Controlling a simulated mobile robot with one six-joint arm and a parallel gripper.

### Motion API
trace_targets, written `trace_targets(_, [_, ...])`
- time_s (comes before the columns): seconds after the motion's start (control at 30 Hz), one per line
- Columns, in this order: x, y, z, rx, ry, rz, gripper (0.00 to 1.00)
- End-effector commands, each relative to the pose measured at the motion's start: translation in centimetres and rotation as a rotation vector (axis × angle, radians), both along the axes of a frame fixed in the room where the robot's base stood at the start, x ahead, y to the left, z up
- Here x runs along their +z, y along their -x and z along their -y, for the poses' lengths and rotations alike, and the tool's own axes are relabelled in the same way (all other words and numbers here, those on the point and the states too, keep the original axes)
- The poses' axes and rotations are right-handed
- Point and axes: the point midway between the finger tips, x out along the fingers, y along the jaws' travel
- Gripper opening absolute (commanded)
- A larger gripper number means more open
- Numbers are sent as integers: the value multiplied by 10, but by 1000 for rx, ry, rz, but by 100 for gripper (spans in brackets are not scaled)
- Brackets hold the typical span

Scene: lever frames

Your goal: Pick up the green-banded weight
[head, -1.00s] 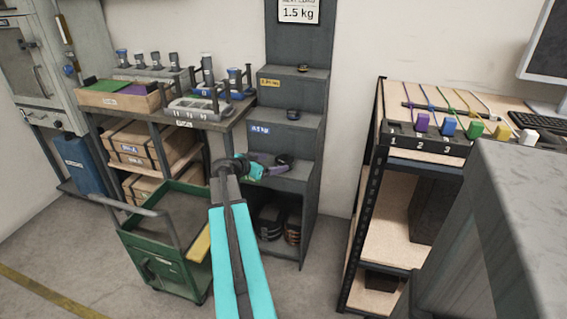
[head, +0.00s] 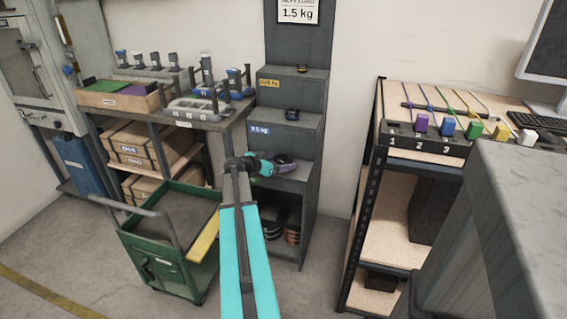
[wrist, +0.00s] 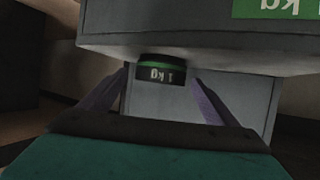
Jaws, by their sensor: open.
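The green-banded weight (wrist: 161,71) shows in the wrist view as a dark piece with a green band and a "1 kg" mark, upside down in the picture. It rests against a grey shelf step (wrist: 205,54). My gripper (wrist: 160,77) is open, with one purple finger on each side of the weight and a visible gap at both sides. I cannot tell how deep the weight sits between the fingertips. In the head view my gripper (head: 284,168) is at the lowest step of the grey stepped stand, where a dark weight (head: 284,159) shows, partly hidden.
Other dark weights stand on the middle step (head: 292,114) and top step (head: 302,69). More discs (head: 291,236) lie in the compartment below. A green cart (head: 165,260) stands left, and a shelf with coloured sliders (head: 447,127) right.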

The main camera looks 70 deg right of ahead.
Motion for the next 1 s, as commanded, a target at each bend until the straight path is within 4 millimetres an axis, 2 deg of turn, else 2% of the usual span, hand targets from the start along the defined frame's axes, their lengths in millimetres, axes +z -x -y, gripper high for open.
trace_targets(0.1, [-5,4,13,-2,0,-1,83])
trace_targets(0.23, [-8,7,20,0,0,0,83])
trace_targets(0.8, [-9,7,20,1,0,-1,83])
trace_targets(0.83, [-9,7,20,1,0,-1,81])
trace_targets(1.0, [-9,7,20,2,0,0,52])
